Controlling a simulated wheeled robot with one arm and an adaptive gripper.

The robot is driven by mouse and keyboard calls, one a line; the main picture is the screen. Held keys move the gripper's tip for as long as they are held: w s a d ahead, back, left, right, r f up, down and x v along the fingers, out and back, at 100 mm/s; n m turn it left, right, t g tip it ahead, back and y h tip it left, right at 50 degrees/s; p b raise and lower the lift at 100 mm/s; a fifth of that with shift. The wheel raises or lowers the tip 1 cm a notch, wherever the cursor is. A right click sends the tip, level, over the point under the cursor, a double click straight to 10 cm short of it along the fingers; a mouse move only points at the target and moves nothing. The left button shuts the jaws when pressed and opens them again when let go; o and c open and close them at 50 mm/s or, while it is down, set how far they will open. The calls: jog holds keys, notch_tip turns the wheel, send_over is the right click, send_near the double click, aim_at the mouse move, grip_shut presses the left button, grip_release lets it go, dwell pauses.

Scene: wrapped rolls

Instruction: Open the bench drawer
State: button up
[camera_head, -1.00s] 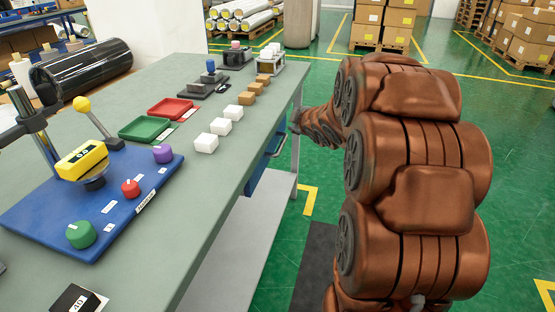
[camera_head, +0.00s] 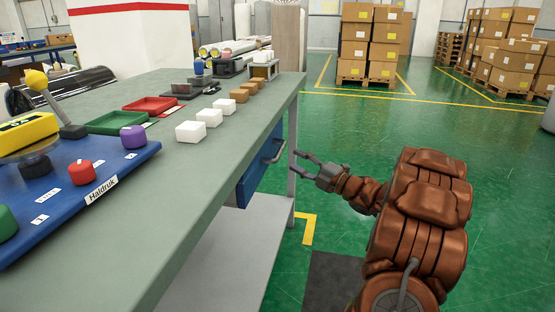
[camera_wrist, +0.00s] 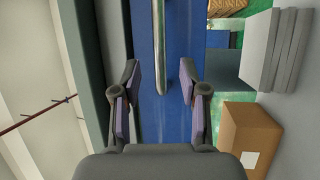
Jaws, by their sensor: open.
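The bench drawer (camera_head: 246,184) is a blue front under the bench top. It looks closed, and the bar handle (camera_head: 271,150) sticks out from its upper part. In the wrist view the blue front (camera_wrist: 172,110) fills the middle, and the metal handle (camera_wrist: 159,45) runs down from the top edge. My gripper (camera_head: 298,162) is open and empty, to the right of the handle and apart from it. In the wrist view my gripper (camera_wrist: 160,78) has its two fingers spread on either side of the handle's line, with the handle's end near the fingertips.
The grey-green bench top (camera_head: 190,165) lies above the drawer, with a bench leg (camera_head: 292,165) by my gripper. A lower shelf (camera_head: 220,240) is below. White blocks, trays and a blue control panel (camera_head: 75,195) stand on top.

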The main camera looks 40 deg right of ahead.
aim_at(280, 149)
jog(key=shift+b+x, duration=0.9)
jog(key=shift+x, duration=2.9)
jog(key=shift+c, duration=0.3)
grip_shut()
jog(key=shift+f, duration=0.1)
